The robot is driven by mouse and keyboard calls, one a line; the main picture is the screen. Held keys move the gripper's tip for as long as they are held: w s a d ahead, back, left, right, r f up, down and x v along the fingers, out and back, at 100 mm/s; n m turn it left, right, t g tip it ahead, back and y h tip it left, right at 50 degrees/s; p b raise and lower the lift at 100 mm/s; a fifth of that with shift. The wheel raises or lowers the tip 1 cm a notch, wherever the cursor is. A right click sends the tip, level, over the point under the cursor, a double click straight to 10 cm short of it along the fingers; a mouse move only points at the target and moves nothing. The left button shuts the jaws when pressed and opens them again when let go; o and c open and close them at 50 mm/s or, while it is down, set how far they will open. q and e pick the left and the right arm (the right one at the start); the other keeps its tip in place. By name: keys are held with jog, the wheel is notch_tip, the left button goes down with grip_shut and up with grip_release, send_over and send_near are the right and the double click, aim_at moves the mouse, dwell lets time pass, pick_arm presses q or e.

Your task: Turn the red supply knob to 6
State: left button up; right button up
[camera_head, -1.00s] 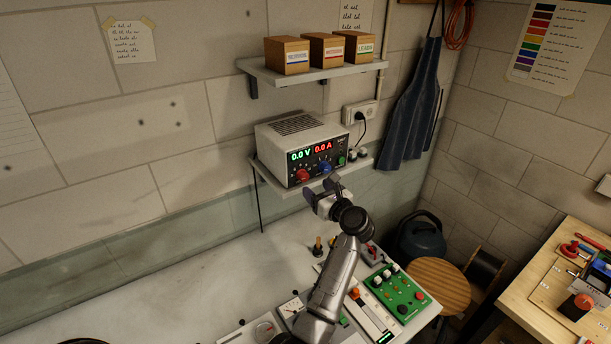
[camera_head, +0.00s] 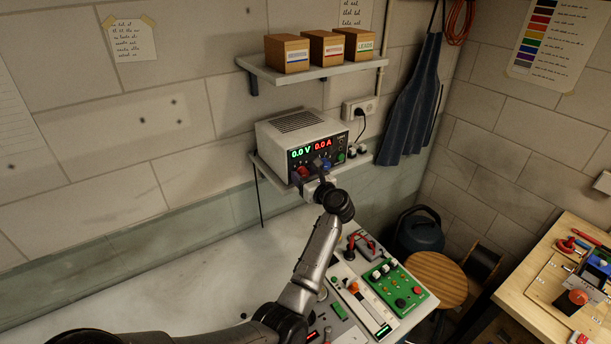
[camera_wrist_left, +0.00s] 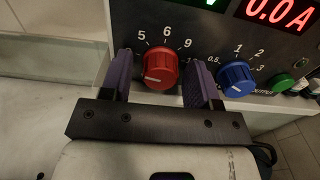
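The red supply knob (camera_wrist_left: 160,66) sits on the dark front panel of the white power supply (camera_head: 290,137). In the left wrist view its white mark points to the lower left, away from the printed 6 (camera_wrist_left: 167,32) above it. The knob also shows small in the head view (camera_head: 302,172), partly hidden by my gripper. My left gripper (camera_wrist_left: 159,84) is open, one purple-padded finger on each side of the knob, with a visible gap on both sides. The supply's display (camera_head: 311,149) reads 0.0 V and 0.0 A. My right gripper is not in view.
A blue knob (camera_wrist_left: 236,78) stands just right of my right-hand finger, with a green button (camera_wrist_left: 281,84) beyond it. The supply rests on a small wall shelf. Below are a green board (camera_head: 398,287) and other bench devices.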

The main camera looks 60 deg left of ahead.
pick_arm(q)
jog(key=c, duration=0.8)
jog(key=m+p, duration=0.1)
jog(key=m, duration=0.2)
jog(key=shift+r+m, duration=0.15)
jog(key=shift+m, duration=0.15)
jog(key=m+p, duration=0.2)
jog(key=m, duration=0.1)
jog(key=shift+m, duration=0.3)
jog(key=m+p, duration=0.3)
jog(key=m, duration=0.2)
jog(key=shift+p, duration=0.35)
jog(key=shift+m+p, duration=0.95)
jog(key=shift+m, duration=0.75)
